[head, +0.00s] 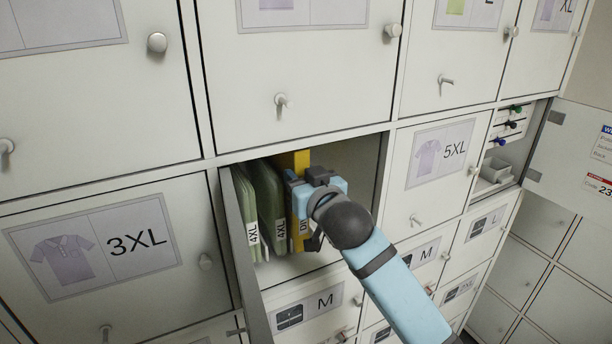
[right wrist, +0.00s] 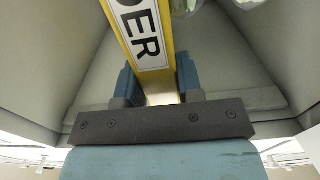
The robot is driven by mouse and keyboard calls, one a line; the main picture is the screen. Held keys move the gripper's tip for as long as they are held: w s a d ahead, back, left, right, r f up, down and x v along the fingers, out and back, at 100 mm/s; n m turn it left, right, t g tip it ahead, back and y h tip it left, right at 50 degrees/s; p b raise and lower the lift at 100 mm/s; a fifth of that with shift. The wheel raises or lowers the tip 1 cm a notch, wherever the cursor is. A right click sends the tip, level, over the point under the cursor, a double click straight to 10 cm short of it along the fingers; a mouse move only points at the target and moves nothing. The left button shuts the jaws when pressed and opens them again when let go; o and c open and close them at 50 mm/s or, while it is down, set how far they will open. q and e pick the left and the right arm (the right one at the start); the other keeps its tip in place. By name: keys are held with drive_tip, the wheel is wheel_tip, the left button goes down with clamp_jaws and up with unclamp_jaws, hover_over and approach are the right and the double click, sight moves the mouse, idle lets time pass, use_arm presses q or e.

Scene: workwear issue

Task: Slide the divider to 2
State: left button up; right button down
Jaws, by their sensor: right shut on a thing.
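The yellow divider (head: 301,226) stands upright in the open compartment, just right of two green folded garments labelled 4XL (head: 270,205). In the right wrist view the divider (right wrist: 165,45) shows a white label ending in "ER" between my fingers. My right gripper (head: 312,192) reaches into the compartment and is shut on the divider; in the right wrist view its blue fingers (right wrist: 158,85) press on both sides of it. The gripper hides part of the divider in the head view. No number 2 mark is readable. My left gripper is not in view.
The compartment (head: 355,160) is empty to the right of the divider. Its open door (head: 246,260) hangs at the left. An open cubby (head: 508,150) with hooks is at the right.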

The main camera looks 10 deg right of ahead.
drive_tip(key=c, duration=0.8)
unclamp_jaws()
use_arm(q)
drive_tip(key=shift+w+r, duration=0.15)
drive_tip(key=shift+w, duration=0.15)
use_arm(e)
drive_tip(key=shift+o, duration=0.2)
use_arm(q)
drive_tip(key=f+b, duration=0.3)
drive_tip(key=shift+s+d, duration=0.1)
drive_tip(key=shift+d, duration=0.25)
use_arm(e)
drive_tip(key=v, duration=1.4)
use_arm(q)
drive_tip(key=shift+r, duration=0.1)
use_arm(e)
drive_tip(key=shift+w, duration=0.15)
